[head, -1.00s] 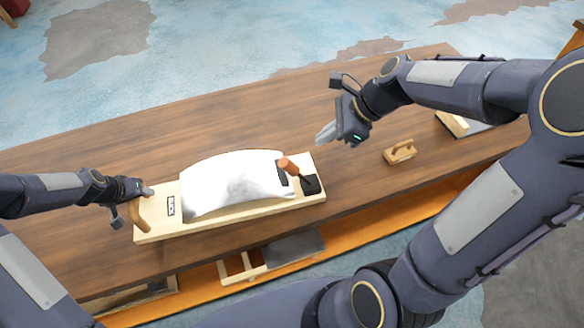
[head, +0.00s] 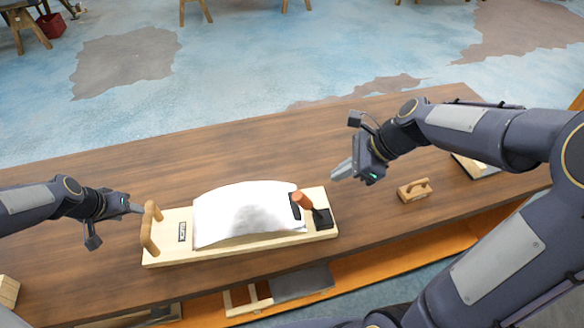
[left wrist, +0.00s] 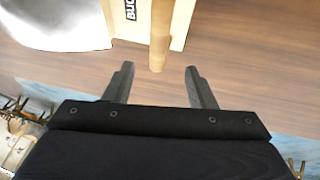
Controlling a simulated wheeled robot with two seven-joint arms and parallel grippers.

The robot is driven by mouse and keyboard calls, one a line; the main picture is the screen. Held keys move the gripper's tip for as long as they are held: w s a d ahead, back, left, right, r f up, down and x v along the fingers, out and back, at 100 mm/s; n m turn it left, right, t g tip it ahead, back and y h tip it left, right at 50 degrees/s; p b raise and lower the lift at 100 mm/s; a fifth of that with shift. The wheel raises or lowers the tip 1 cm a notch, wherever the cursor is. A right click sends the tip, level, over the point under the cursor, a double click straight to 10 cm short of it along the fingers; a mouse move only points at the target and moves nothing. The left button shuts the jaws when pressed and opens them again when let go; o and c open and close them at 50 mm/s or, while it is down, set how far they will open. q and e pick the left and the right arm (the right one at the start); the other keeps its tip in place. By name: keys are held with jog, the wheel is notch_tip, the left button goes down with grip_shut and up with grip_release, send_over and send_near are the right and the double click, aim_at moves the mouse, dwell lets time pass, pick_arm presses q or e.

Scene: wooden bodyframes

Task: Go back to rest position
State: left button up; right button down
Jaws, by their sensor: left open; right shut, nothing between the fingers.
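My left gripper (head: 138,209) is at the left of the table, just left of the wooden handle (head: 150,228) on the end of a pale board (head: 166,248). In the left wrist view its two fingers (left wrist: 158,85) are apart and empty, with the handle (left wrist: 160,38) beyond their tips. My right gripper (head: 343,170) is shut and empty above the table, beyond the board's right end. A curved white sheet (head: 245,215) lies on the board. A tool with an orange handle (head: 300,203) stands at the board's right end.
The brown wooden table (head: 220,155) is clear behind the board. A small wooden block with a handle (head: 414,190) lies to the right. A lower orange shelf (head: 400,257) holds a wooden tray (head: 247,297) below the front edge.

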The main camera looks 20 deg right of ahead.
pick_arm(q)
jog(key=s+d+r+n+b, duration=0.1)
jog(key=s+d+r+b, duration=0.2)
jog(key=s+r, duration=0.95)
jog(key=s+d+f, duration=0.1)
jog(key=s+d, duration=0.1)
jog(key=s, duration=0.6)
jog(key=s+d+f+n+t+h+b, duration=0.1)
jog(key=s+d, duration=0.1)
jog(key=s, duration=0.6)
jog(key=shift+d, duration=0.15)
pick_arm(e)
jog(key=s+a+n+t+h, duration=0.1)
jog(key=s+a+n, duration=0.1)
jog(key=s+n, duration=0.6)
jog(key=s+a+f+n+t+h, duration=0.1)
jog(key=s+n, duration=0.8)
jog(key=n, duration=0.4)
jog(key=shift+s+a, duration=0.15)
jog(key=shift+a, duration=0.2)
